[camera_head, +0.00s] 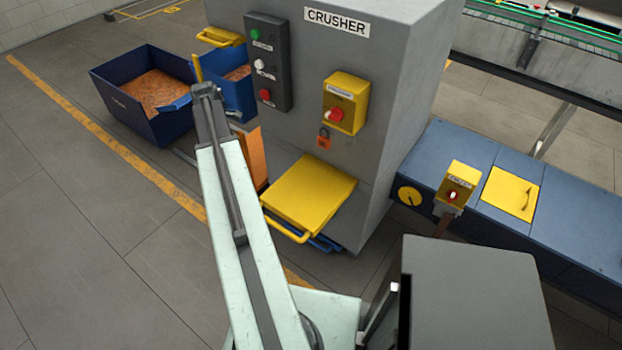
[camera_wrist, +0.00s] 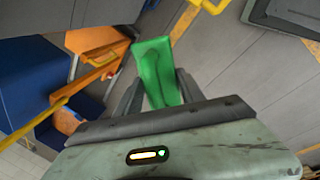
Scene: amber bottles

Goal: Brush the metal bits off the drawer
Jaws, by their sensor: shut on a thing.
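My gripper (camera_wrist: 158,88) is shut on a green object (camera_wrist: 152,60), which sticks out between the two fingers in the wrist view. It may be the brush; no bristles can be made out. In the head view the end of my arm (camera_head: 207,92) is in front of a blue drawer-like box (camera_head: 240,98) at the crusher's left side. Copper-coloured bits (camera_head: 237,73) show in that box, partly hidden by my arm. I cannot tell whether the green object touches anything.
The grey crusher (camera_head: 390,100) stands beside my arm, with a yellow flap (camera_head: 310,195) low on its front. A blue bin (camera_head: 165,128) of copper-coloured bits stands at left. A blue conveyor housing (camera_head: 570,210) runs right. The left floor is clear.

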